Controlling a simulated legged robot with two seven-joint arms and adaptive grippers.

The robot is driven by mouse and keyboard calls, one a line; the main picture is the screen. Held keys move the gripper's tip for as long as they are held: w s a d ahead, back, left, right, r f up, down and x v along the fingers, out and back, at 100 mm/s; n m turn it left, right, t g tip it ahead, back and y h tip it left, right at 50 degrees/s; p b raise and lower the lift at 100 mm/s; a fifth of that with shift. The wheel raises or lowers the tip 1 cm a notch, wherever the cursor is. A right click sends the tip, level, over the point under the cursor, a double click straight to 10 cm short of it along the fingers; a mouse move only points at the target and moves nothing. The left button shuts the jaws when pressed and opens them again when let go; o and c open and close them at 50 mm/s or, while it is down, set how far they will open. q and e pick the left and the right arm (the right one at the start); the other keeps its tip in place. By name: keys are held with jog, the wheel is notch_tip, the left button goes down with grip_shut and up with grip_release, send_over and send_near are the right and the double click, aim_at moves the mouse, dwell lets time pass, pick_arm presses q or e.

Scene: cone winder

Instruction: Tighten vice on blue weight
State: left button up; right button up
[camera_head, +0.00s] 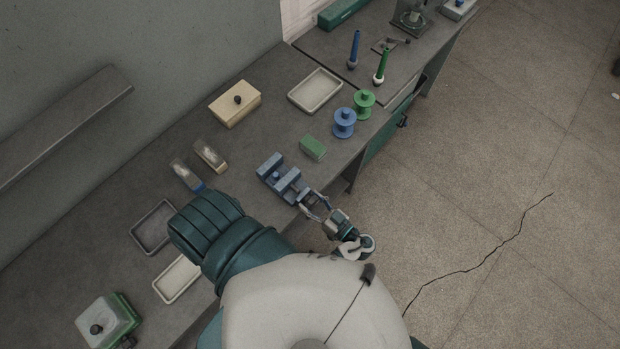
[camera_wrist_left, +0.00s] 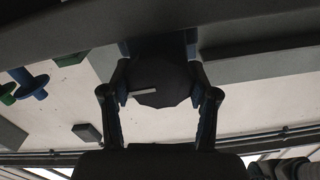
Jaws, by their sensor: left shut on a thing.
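The blue vice (camera_head: 272,168) stands at the front edge of the bench, with its screw end facing the edge. My left gripper (camera_head: 312,200) is at that end, shut on the vice handle. In the left wrist view, my left gripper's fingers (camera_wrist_left: 160,100) are on both sides of a dark, many-sided knob, the vice handle (camera_wrist_left: 160,82). A blue spool-shaped weight (camera_head: 344,123) stands upright on the bench behind the vice. It also shows in the left wrist view (camera_wrist_left: 30,84). I cannot make out a separate piece between the jaws. My right gripper is not in view.
A green spool (camera_head: 364,103) stands by the blue one. A green block (camera_head: 313,147) lies near the vice. Open floor (camera_head: 480,180) is to the right.

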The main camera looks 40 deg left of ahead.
aim_at(314, 201)
pick_arm(q)
jog(key=shift+d, duration=0.2)
jog(key=o, duration=1)
jog(key=shift+o, duration=0.8)
jog(key=shift+d, duration=0.3)
jog(key=shift+r, duration=0.1)
notch_tip(314, 201, up, 9)
jog(key=shift+a+f, duration=0.1)
jog(key=shift+a, duration=0.05)
jog(key=shift+r, duration=0.35)
jog(key=shift+d+r, duration=0.2)
jog(key=shift+d, duration=0.2)
